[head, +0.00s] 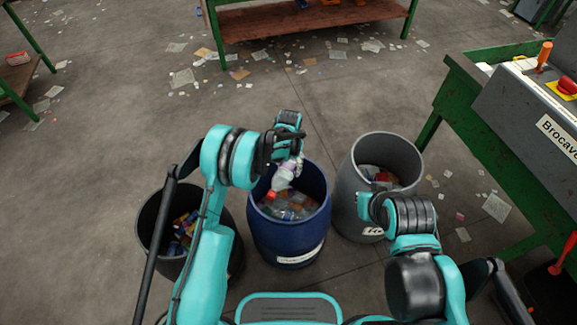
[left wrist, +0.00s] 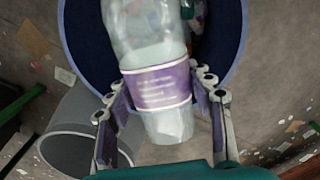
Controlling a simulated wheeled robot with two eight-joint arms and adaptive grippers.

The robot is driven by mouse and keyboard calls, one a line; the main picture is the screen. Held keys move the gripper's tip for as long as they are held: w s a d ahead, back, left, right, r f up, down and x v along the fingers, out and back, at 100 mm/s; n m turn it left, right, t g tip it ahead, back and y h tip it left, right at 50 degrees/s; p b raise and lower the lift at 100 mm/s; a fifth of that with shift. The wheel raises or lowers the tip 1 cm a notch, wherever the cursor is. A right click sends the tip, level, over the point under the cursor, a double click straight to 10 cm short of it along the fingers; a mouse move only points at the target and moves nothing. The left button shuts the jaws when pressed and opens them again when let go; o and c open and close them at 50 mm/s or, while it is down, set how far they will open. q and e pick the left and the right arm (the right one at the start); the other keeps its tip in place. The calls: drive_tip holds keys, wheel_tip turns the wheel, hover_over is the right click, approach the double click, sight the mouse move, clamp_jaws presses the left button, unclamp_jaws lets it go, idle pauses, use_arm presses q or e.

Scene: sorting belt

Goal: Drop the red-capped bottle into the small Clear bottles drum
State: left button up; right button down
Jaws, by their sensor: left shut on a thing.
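The red-capped bottle is clear with a purple label (left wrist: 160,86); in the head view the bottle (head: 283,178) hangs tilted, red cap lowest. My left gripper (head: 292,166) is shut on it, with a finger at each side of the label in the left wrist view. The bottle is above the blue drum (head: 262,233), over its opening. This drum holds clear bottles and mixed items and bears a white label too small to read. Its rim (left wrist: 79,62) also shows in the left wrist view. My right gripper cannot be seen; only its arm shows.
A dark drum (head: 146,232) stands left of the blue one, a grey drum (head: 346,190) right of it, partly behind my right arm. A green-framed belt machine (head: 507,150) is at the right. A table (head: 300,22) stands at the back. Litter lies on the floor.

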use_arm(q)
wheel_tip(320, 180, down, 5)
drive_tip(key=shift+r+b, duration=0.1)
drive_tip(key=shift+b, duration=0.8)
drive_tip(key=o, duration=1)
drive_tip(key=shift+c, duration=0.2)
wheel_tip(320, 180, up, 12)
